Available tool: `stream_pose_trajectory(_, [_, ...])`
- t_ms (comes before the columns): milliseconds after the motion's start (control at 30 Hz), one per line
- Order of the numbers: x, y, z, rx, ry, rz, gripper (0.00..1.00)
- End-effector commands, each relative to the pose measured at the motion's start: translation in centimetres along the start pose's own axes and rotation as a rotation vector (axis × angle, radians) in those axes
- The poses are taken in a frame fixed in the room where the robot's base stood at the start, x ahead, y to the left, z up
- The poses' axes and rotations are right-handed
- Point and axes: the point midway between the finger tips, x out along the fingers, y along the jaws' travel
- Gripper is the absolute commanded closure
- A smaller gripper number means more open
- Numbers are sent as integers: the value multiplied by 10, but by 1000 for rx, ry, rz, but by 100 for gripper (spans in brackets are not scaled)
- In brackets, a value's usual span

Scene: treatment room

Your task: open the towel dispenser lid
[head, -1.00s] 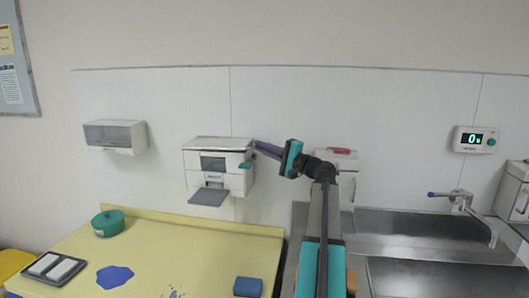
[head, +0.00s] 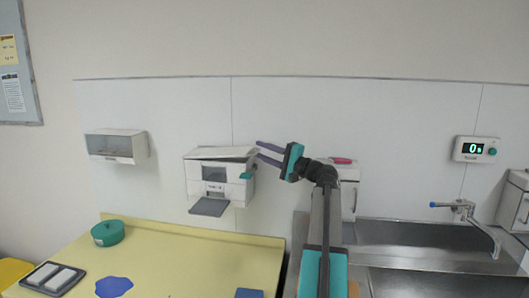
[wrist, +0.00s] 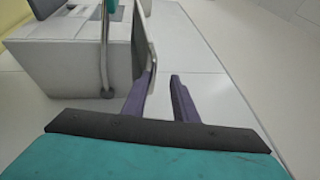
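The towel dispenser (head: 207,173) is a white box on the wall panel, with a front window, a grey tray below and a teal tab at its right. Its lid (head: 222,153) is tilted, its front edge a little above the box. In the wrist view the dispenser (wrist: 65,55) is at upper left, with the lid (wrist: 142,38) standing out from it as a thin plate. My gripper (head: 258,150) is at the lid's right end. In the wrist view its purple fingers (wrist: 161,75) are apart, with nothing seen between them. The left finger meets the lid's edge; contact is unclear.
A second white dispenser (head: 117,146) hangs to the left. Below is a yellow counter (head: 190,255) with a teal round container (head: 108,232), a grey tray (head: 52,279) and a blue block (head: 249,293). A steel sink (head: 420,238) with a tap is at right.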

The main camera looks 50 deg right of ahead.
Motion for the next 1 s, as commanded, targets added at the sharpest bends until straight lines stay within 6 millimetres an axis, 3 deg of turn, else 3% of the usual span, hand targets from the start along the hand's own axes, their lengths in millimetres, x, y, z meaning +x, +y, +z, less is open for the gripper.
stream_pose_trajectory(267, [-20,2,0,-1,2,-1,74])
stream_pose_trajectory(633, [-65,2,0,0,1,-1,74])
stream_pose_trajectory(1000, [-73,0,0,0,0,0,74])
